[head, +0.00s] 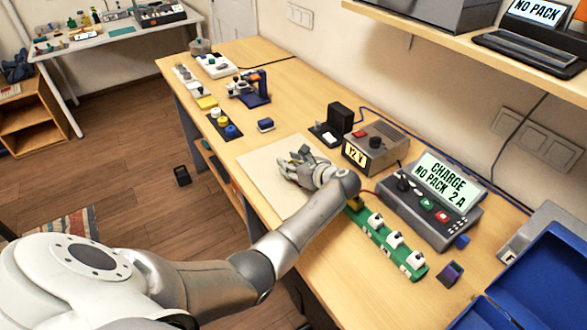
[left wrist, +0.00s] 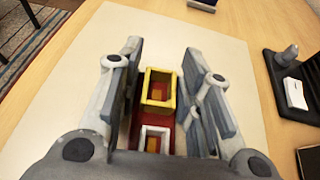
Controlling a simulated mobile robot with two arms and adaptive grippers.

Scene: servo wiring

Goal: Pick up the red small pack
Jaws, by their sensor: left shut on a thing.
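The red small pack (left wrist: 180,140) shows in the left wrist view between my left fingers, with a yellow open-topped connector (left wrist: 158,88) and a white one (left wrist: 155,138) on it. My left gripper (head: 291,163) is over the pale mat (head: 262,162) on the workbench, its fingers on both sides of the pack and shut on it. In the head view the hand hides the pack. I cannot tell whether the pack touches the mat. My right gripper is not in view.
A green strip (head: 383,238) with white sockets lies to the right of my left forearm. Behind it stand a grey 12 V box (head: 375,148) and a charger (head: 430,205) reading "CHARGE NO PACK 2 A". A blue case (head: 540,285) is at the right. A shelf overhangs the back.

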